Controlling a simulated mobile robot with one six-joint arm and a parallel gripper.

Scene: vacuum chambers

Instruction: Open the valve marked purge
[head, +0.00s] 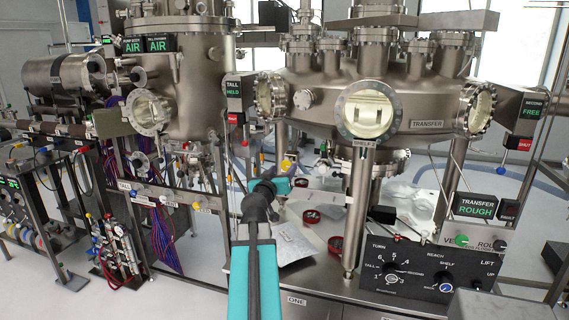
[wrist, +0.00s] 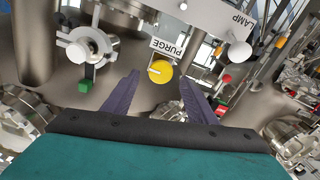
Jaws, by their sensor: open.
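The purge valve's round yellow knob (wrist: 160,72) shows in the wrist view, with a pale bar across its face. Its white PURGE label (wrist: 168,48) appears upside down just above it in the picture. My gripper (wrist: 159,84) is open, with its two dark purple fingers spread to the left and right of the knob. I see no contact, and the gap in depth between the fingertips and the knob is hard to judge.
In the head view, the TRANSFER chamber (head: 425,105) and a control panel (head: 425,268) stand right of my arm.

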